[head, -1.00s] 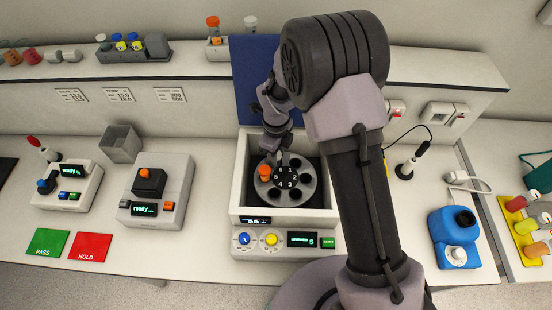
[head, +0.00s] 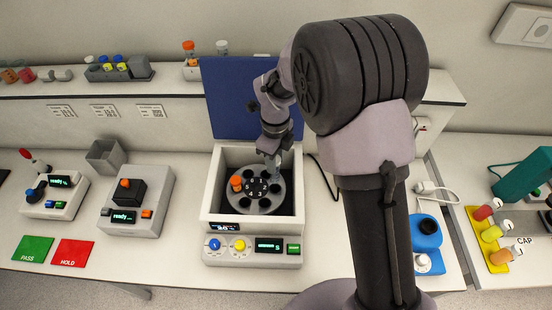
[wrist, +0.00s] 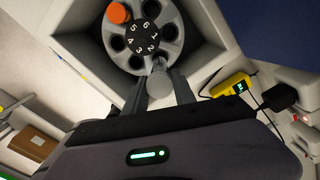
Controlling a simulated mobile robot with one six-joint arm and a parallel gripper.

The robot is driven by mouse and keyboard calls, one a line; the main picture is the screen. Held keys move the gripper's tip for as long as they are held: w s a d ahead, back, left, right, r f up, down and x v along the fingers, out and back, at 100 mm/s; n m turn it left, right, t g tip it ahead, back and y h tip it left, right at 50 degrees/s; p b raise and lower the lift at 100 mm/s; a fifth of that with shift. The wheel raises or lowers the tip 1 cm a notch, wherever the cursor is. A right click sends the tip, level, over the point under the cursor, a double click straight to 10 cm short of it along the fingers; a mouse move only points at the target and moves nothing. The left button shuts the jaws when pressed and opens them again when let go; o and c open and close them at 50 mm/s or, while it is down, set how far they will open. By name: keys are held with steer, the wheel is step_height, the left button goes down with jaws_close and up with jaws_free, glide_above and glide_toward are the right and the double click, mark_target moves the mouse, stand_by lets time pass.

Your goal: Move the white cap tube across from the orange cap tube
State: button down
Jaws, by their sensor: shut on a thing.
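An open centrifuge (head: 209,190) holds a round grey rotor (head: 257,210) with numbered slots. A tube with an orange cap (head: 236,182) sits in the rotor beside number 5; its cap also shows in the wrist view (wrist: 118,13). My gripper (head: 272,160) is over the rotor's back right part. In the wrist view, my gripper (wrist: 160,78) is shut on a pale-capped tube (wrist: 159,84), which appears to be the white cap tube. It points down at the rotor side near numbers 1 and 2, roughly opposite the orange cap. Whether its tip is inside a slot is hidden.
The centrifuge's blue lid (head: 225,95) stands open behind the rotor, and its white walls surround the rotor closely. A shelf rack (head: 191,72) holds another orange-capped and another white-capped tube. A grey device (head: 137,205) stands left; a blue device (head: 425,238) stands right.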

mark_target(276, 182)
steer(key=shift+w+a+f, duration=0.2)
steer(key=shift+a+f, duration=0.15)
steer(key=shift+f, duration=0.2)
steer(key=shift+s+d+f+b, duration=0.4)
steer(key=shift+d+b, duration=0.1)
steer(key=shift+d, duration=0.1)
steer(key=shift+f, duration=0.35)
steer(key=shift+w+a+f+b, duration=0.25)
steer(key=shift+a+f+b, duration=0.15)
steer(key=shift+f, duration=0.2)
steer(key=shift+s+d+r+b, duration=0.1)
steer(key=shift+s+d+b, duration=0.1)
steer(key=shift+d+b, duration=0.15)
steer(key=shift+a, duration=0.15)
steer(key=shift+w+f+b, duration=0.1)
steer(key=shift+f+b, duration=3.65)
steer(key=shift+b, duration=0.5)
